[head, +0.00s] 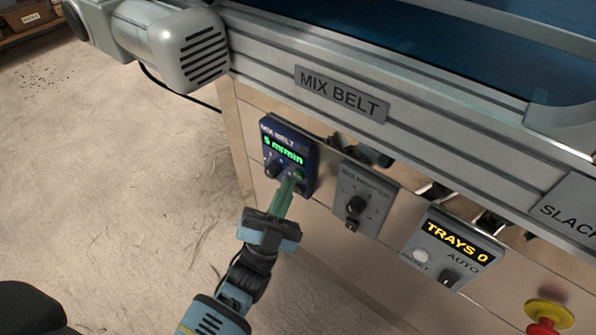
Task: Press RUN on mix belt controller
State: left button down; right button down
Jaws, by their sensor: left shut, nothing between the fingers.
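The mix belt controller (308,163) is a small dark blue box on the side panel under the belt frame. Its green display (284,151) reads "5 m/min". A dark knob (272,169) sits at its lower left. My left gripper (296,179) is shut and empty, its green fingertips at the lower right of the controller's face, over the button area. The fingers cover part of that area, so I cannot tell whether they touch a button. The RUN label cannot be read. My right gripper is not in view.
Right of the controller are a grey knob box (374,190), a tray counter (478,246) reading "TRAYS 0" and a red emergency stop (542,327) on yellow. The belt frame with its "MIX BELT" plate (341,93) overhangs above. A grey motor (187,50) juts out upper left. Floor at left is clear.

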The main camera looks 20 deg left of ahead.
pick_arm(q)
jog(key=shift+w, duration=0.1)
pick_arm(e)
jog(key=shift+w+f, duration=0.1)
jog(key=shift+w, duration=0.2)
